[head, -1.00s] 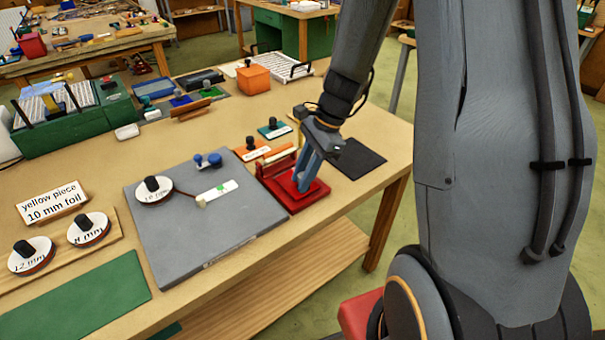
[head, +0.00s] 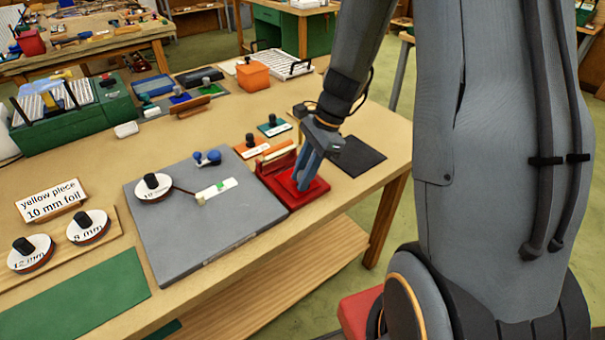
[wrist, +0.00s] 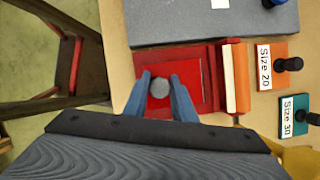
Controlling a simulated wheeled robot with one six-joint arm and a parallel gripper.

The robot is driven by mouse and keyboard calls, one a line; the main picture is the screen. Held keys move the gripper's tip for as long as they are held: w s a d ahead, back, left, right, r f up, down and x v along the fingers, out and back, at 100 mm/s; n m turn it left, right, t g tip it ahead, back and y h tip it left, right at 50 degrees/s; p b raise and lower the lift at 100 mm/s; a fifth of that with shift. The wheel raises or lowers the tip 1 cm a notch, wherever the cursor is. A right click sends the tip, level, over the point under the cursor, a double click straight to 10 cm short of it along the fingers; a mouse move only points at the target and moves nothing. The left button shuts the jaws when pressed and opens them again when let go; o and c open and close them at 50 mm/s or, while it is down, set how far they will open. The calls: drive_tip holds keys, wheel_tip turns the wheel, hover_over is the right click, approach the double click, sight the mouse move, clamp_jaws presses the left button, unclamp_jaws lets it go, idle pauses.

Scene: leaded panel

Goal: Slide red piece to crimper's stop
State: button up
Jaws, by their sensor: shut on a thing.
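The red crimper (head: 318,187) sits on the bench at the right edge of the grey slab. In the wrist view its red base (wrist: 200,52) has a raised red wall and a cream bar (wrist: 229,78) on the right. A flat red piece (wrist: 188,72) with a round grey knob (wrist: 160,88) lies on the base. A strip of base seems to show between the piece and the wall. My gripper (wrist: 160,86) is shut on the knob, one blue finger on each side. In the head view my gripper (head: 306,180) is low over the crimper and hides part of it.
The grey slab (head: 200,245) carries a weight and a small strip. An orange Size 20 block (head: 252,150) and a teal Size 30 block (head: 276,130) stand behind the crimper. A dark mat (head: 362,158) lies right of it, near the bench edge.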

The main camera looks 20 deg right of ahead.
drive_tip(key=shift+w+a, duration=0.25)
drive_tip(key=shift+w, duration=0.55)
idle(0.6)
drive_tip(key=o, duration=1.1)
